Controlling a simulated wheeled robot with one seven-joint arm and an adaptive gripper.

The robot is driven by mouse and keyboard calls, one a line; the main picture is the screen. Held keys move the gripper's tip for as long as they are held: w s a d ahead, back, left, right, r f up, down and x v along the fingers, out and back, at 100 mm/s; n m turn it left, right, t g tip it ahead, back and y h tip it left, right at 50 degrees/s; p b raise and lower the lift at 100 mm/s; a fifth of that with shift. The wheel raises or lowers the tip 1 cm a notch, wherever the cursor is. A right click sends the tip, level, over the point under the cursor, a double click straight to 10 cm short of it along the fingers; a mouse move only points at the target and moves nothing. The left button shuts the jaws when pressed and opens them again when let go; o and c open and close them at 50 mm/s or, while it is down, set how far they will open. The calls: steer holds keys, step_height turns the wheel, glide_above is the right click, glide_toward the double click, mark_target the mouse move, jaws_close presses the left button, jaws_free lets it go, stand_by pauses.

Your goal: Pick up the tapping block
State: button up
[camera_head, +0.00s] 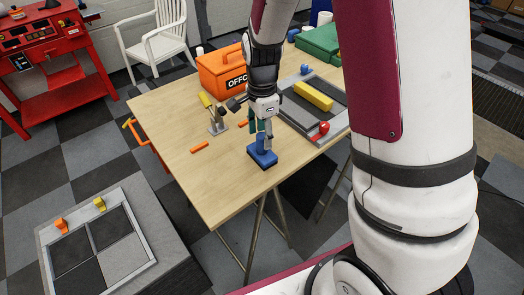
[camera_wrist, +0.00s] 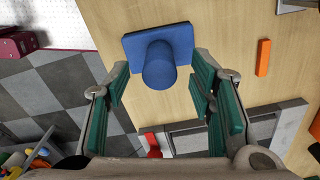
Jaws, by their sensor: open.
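The tapping block is a blue flat block with an upright round handle. It sits near the front edge of the wooden table in the head view (camera_head: 262,158). In the wrist view the blue block (camera_wrist: 160,45) is at the top centre, with its handle pointing toward the camera. My gripper (camera_head: 261,130) is right above the block, pointing down. In the wrist view my gripper (camera_wrist: 161,83) has its green-padded fingers spread, one on each side of the handle, with gaps visible. I cannot tell how far down the handle the fingertips reach.
The wooden table (camera_head: 180,133) also holds an orange box (camera_head: 220,75), a grey tray (camera_head: 300,117) with a yellow bar (camera_head: 313,96) and red knob (camera_head: 321,129), and a small orange piece (camera_head: 199,147). Bare wood lies left of the block.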

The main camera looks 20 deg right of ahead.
steer(key=shift+a+f, duration=0.1)
steer(key=shift+f, duration=1.85)
jaws_close()
steer(key=shift+r, duration=0.15)
steer(key=shift+r, duration=0.5)
step_height(320, 180, up, 2)
steer(key=shift+r, duration=0.1)
steer(key=shift+s+d+r, duration=0.15)
steer(key=shift+s+d, duration=0.05)
steer(key=shift+s, duration=0.35)
steer(key=s+d+r, duration=0.1)
steer(key=s+d, duration=0.4)
steer(key=s, duration=0.9)
steer(key=shift+d+r, duration=0.15)
steer(key=shift+d, duration=0.05)
